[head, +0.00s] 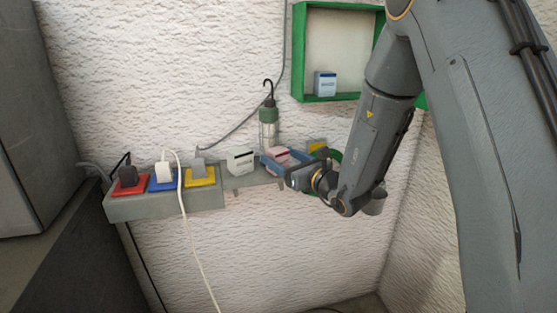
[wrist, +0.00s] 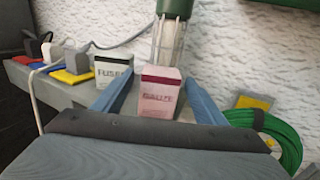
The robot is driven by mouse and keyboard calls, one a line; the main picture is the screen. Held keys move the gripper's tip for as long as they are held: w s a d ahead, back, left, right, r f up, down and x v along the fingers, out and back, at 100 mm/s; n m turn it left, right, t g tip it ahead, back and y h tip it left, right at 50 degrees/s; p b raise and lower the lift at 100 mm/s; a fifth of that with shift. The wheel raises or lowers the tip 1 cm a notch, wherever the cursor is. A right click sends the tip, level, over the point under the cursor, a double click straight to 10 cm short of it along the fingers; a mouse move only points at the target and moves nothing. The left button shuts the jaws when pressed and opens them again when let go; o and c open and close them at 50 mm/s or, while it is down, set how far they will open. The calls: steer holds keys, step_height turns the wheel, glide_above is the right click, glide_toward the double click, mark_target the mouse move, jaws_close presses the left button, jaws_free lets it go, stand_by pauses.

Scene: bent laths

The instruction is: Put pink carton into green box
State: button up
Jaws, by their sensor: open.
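The pink carton (wrist: 159,93) stands upright on the grey ledge, with a dark red band along its top. In the head view the pink carton (head: 280,153) is partly hidden by my gripper (head: 287,164). In the wrist view the two blue fingers of my gripper (wrist: 158,100) stand apart, one on each side of the carton; I cannot tell whether they touch it. The green box (head: 298,60) is an open-fronted frame on the wall, above and to the right of the ledge. A blue and white carton (head: 325,84) stands inside it at the bottom.
A white carton (head: 240,162) stands left of the pink one. A caged lamp (head: 268,130) hangs just behind. Red, blue and yellow sockets with plugs and cables (head: 163,172) fill the ledge's left. A green cable coil (wrist: 265,130) hangs at the right.

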steer(key=shift+c, duration=0.2)
steer(key=c, duration=1.2)
